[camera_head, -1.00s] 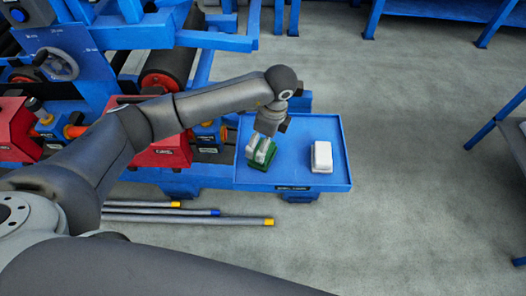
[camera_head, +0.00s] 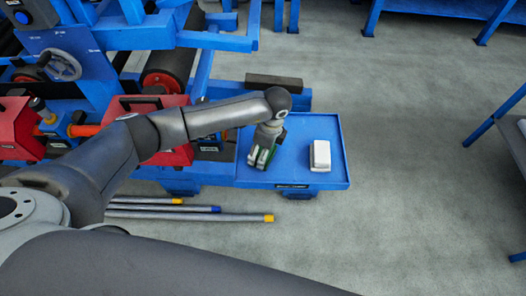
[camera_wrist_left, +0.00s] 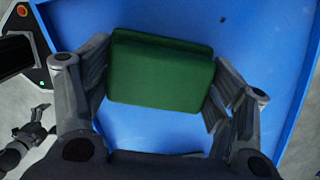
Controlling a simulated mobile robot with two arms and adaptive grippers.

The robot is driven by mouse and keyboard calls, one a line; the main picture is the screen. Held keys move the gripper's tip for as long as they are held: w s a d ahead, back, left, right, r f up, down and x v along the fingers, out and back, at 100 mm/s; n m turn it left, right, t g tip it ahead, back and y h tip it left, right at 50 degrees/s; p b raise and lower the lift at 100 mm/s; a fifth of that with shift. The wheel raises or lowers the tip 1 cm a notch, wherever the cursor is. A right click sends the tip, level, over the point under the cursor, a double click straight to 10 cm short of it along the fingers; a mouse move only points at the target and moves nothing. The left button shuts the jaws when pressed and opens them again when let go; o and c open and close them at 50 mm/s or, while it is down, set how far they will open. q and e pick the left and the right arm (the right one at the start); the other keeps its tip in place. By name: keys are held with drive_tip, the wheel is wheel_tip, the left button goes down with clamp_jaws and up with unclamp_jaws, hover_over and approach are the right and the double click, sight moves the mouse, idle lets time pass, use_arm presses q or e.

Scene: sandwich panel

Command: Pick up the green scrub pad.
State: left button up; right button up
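The green scrub pad (camera_wrist_left: 160,75) lies on the blue tray (camera_head: 335,150). In the wrist view it sits between the two spread fingers of my left gripper (camera_wrist_left: 163,85), its side edges close to them. I cannot tell whether the fingers touch it. In the head view my left gripper (camera_head: 262,157) is down over the pad, and only slivers of green show between and beside the fingers. A small dark gripper, apparently my right one (camera_wrist_left: 38,125), shows at the left edge of the wrist view, too small to read.
A white block (camera_head: 320,156) rests on the tray to the right of my left gripper, with bare tray between. Blue machinery with red units (camera_head: 165,155) stands left of the tray. Several grey rods (camera_head: 190,214) lie on the floor in front.

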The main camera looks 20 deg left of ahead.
use_arm(q)
drive_tip(key=c, duration=0.5)
drive_tip(key=shift+r, duration=0.55)
wheel_tip(320, 180, up, 2)
drive_tip(key=shift+s+r+b, duration=0.1)
drive_tip(key=shift+r+b, duration=0.05)
drive_tip(key=shift+b, duration=0.15)
drive_tip(key=s+r, duration=0.2)
drive_tip(key=s+d+r+b, duration=0.1)
drive_tip(key=r, duration=0.1)
drive_tip(key=shift+s+d+r, duration=0.1)
drive_tip(key=shift+s+r, duration=0.1)
drive_tip(key=shift+s, duration=0.15)
drive_tip(key=s+d+r, duration=0.1)
drive_tip(key=s, duration=0.2)
drive_tip(key=s+r+b, duration=0.1)
drive_tip(key=s+r, duration=0.1)
drive_tip(key=s, duration=0.1)
drive_tip(key=s+d+r, duration=0.1)
drive_tip(key=s+r, duration=0.1)
drive_tip(key=s, duration=0.1)
drive_tip(key=shift+s+d+r, duration=0.15)
drive_tip(key=shift+s+d, duration=0.15)
drive_tip(key=shift+d, duration=0.05)
